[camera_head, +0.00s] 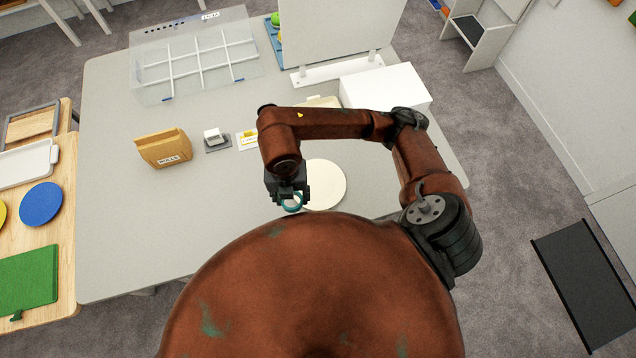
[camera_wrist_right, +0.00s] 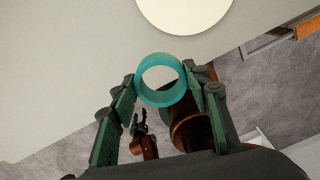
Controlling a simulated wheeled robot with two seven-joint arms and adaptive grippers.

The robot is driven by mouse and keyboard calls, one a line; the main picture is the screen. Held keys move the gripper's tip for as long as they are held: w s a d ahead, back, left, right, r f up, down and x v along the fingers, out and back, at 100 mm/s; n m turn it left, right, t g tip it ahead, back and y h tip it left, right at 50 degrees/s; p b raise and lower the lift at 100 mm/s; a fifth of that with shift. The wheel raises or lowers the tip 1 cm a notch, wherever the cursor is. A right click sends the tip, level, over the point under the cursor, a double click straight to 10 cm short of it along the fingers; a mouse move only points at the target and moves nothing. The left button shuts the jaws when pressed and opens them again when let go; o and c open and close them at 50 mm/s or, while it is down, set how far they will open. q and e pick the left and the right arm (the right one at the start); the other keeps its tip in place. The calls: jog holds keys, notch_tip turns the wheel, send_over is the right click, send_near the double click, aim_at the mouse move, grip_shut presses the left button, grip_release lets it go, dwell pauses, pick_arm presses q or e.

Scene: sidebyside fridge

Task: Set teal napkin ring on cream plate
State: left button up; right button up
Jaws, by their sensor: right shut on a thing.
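The teal napkin ring (camera_head: 292,203) is held in my right gripper (camera_head: 289,196), at the left edge of the cream plate in the head view. In the right wrist view the ring (camera_wrist_right: 160,80) sits between the two fingers of my right gripper (camera_wrist_right: 160,88), which are shut on it. The cream plate (camera_head: 325,186) lies on the grey table, partly hidden by my arm and gripper. It also shows at the top of the wrist view (camera_wrist_right: 185,12), apart from the ring in that picture. My left gripper is not seen in the head view.
On the grey table (camera_head: 200,220) stand a brown folder box (camera_head: 164,148), a clear divided case (camera_head: 195,60), a small white item on a dark base (camera_head: 214,138) and a white box (camera_head: 388,86). A wooden side table (camera_head: 65,200) stands at left. The table's front left is clear.

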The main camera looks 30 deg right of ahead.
jog(key=m, duration=0.2)
send_over(318, 184)
jog(key=shift+m, duration=0.3)
jog(key=f, duration=0.5)
jog(key=a+f, duration=0.1)
jog(key=f, duration=0.2)
jog(key=shift+s+f, duration=0.25)
jog(key=shift+w+d+f, duration=0.15)
jog(key=shift+d+f, duration=0.15)
jog(key=shift+f, duration=0.05)
jog(key=shift+w+d+f+p, duration=0.15)
jog(key=shift+f+p, duration=0.3)
jog(key=shift+f, duration=1.4)
jog(key=shift+f, duration=0.2)
jog(key=o, duration=0.9)
jog(key=shift+o, duration=0.2)
